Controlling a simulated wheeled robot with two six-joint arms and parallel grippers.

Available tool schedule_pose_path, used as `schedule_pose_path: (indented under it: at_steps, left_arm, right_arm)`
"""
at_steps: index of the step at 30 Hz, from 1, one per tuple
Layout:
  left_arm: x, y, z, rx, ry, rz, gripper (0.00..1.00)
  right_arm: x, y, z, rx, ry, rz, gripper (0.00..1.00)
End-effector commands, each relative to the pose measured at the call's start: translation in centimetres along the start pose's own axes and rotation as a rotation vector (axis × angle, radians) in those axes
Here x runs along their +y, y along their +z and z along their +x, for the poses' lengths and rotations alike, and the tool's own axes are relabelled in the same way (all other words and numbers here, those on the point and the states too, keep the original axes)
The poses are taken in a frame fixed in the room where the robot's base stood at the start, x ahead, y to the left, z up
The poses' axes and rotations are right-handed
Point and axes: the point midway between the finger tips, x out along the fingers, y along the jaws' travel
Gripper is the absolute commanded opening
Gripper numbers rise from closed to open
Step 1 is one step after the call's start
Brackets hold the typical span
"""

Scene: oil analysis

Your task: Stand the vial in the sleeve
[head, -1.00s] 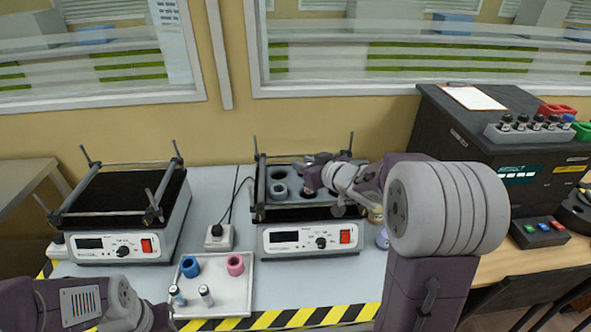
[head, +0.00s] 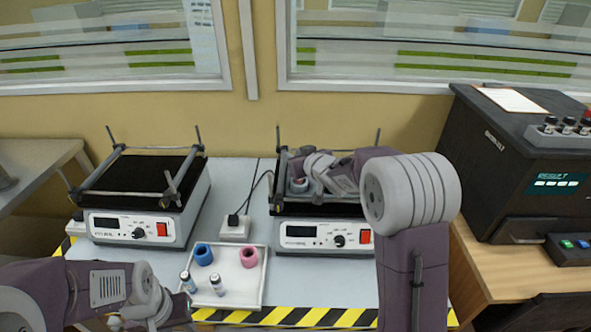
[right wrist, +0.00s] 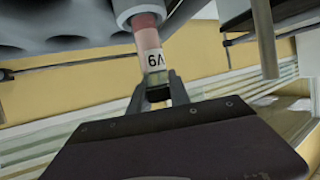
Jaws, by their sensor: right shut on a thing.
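My right gripper (right wrist: 157,93) is shut on a vial (right wrist: 152,62) with a white label bearing dark characters. In the right wrist view, the vial's pinkish far end meets a grey ring-shaped sleeve (right wrist: 138,10); I cannot tell how deep it sits. In the head view, the grey sleeve (head: 298,186) stands in the rack on the right shaker, and my right gripper (head: 308,170) is over it, hiding the vial and much of the rack. My left arm is at the lower left of the head view; its fingertips do not show clearly.
A white tray (head: 235,290) on the bench holds a blue sleeve (head: 203,254), a pink sleeve (head: 249,257) and two vials (head: 188,281) (head: 217,285). The left shaker (head: 135,190) has an empty black top. A dark analyser (head: 500,170) stands at the right. Posts rise at the shakers' corners.

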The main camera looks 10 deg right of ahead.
Motion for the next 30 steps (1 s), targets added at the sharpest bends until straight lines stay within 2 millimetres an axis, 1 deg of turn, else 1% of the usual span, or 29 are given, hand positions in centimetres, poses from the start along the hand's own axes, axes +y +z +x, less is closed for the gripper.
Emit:
schedule_pose_path:
  at_steps: [1, 3, 6, 13, 17, 18, 20, 28, 30]
  left_arm:
    - [0.0, 0.1, 0.6, 0.0, 0.0, 0.0, 0.36]
    - [0.0, 0.1, 1.3, 0.0, 0.0, 0.0, 0.36]
    - [0.0, 0.2, 1.9, 0.0, 0.0, 0.0, 0.36]
    - [0.0, 0.2, 1.6, 0.0, 0.0, 0.0, 0.36]
    - [0.0, 0.2, 2.0, 0.0, 0.0, 0.0, 0.36]
    - [0.0, 0.2, 1.9, 0.0, 0.0, 0.0, 0.36]
    - [0.0, 0.2, 1.9, 0.0, 0.0, 0.0, 0.36]
    - [0.0, 0.2, 1.9, 0.0, 0.0, 0.0, 0.36]
    - [0.0, 0.2, 1.6, 0.0, 0.0, 0.0, 0.36]
  right_arm:
    - [0.0, 1.0, 0.3, -0.004, 0.0, 0.002, 0.0]
    - [0.0, 2.3, 0.9, -0.004, 0.0, 0.002, 0.0]
    - [0.0, 3.7, 1.5, -0.003, 0.0, 0.002, 0.0]
    - [0.1, 3.5, 1.4, -0.001, 0.001, 0.0, 0.0]
    - [0.1, 4.0, 1.6, -0.001, 0.0, 0.001, 0.0]
    - [0.1, 3.9, 1.6, -0.001, 0.0, 0.001, 0.29]
    - [0.1, 3.9, 1.5, -0.001, 0.0, 0.001, 0.45]
    - [0.1, 3.8, 1.5, -0.001, 0.0, 0.001, 0.45]
    - [0.1, 3.5, 1.4, -0.001, 0.0, 0.0, 0.45]
